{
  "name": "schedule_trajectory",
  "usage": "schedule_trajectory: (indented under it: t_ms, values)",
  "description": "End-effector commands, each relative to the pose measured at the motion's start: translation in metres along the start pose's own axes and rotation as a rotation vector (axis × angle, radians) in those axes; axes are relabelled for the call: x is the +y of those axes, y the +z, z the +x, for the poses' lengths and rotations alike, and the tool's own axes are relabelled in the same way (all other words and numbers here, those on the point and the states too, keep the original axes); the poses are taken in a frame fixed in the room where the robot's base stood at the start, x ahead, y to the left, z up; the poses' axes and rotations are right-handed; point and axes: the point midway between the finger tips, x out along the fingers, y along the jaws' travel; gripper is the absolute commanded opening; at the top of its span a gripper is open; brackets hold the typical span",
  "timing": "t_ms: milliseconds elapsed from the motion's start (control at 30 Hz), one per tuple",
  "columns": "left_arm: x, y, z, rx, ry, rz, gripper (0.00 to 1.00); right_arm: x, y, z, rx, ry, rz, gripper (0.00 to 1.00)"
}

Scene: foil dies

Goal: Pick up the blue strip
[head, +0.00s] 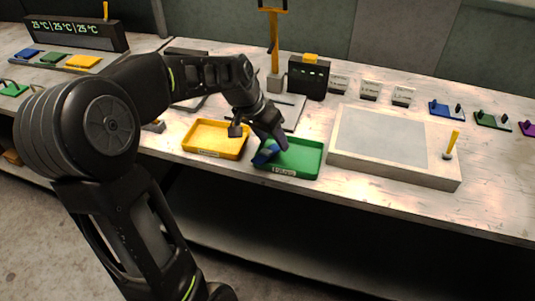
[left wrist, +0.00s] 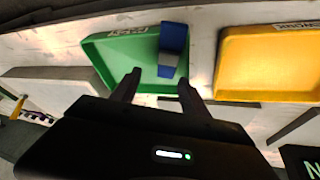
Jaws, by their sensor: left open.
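The blue strip (head: 265,152) lies in the green tray at its left end, partly covered by my gripper in the head view. In the left wrist view the blue strip (left wrist: 173,48) looks bent or stepped, with a paler part, near the tray's side facing the yellow tray. My left gripper (head: 268,145) points down over the green tray (head: 310,160). Its fingers (left wrist: 158,88) are apart, with the strip ahead of the gap between them. I cannot tell whether they touch it. My right gripper is in neither view.
A yellow tray (head: 215,137) stands just left of the green tray. A large pale block with a grey top (head: 380,138) stands to the right. A black box (head: 307,78) and a yellow post (head: 273,45) stand behind. The bench's front edge runs close to the trays.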

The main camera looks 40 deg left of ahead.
Motion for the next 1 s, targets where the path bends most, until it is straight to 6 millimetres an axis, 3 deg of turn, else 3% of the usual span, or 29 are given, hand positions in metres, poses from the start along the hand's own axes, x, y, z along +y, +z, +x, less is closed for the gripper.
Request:
schedule_trajectory:
  t_ms: [100,267,1000]
  values:
    - [0.0,0.0,0.018,-0.004,0.002,-0.001,0.53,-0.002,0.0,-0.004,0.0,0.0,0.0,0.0]
    - [0.0,-0.001,0.032,0.0,0.0,-0.001,0.53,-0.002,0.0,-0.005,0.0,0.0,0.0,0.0]
    - [0.001,0.003,0.035,-0.008,0.003,-0.002,0.52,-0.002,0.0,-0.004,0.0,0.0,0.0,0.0]
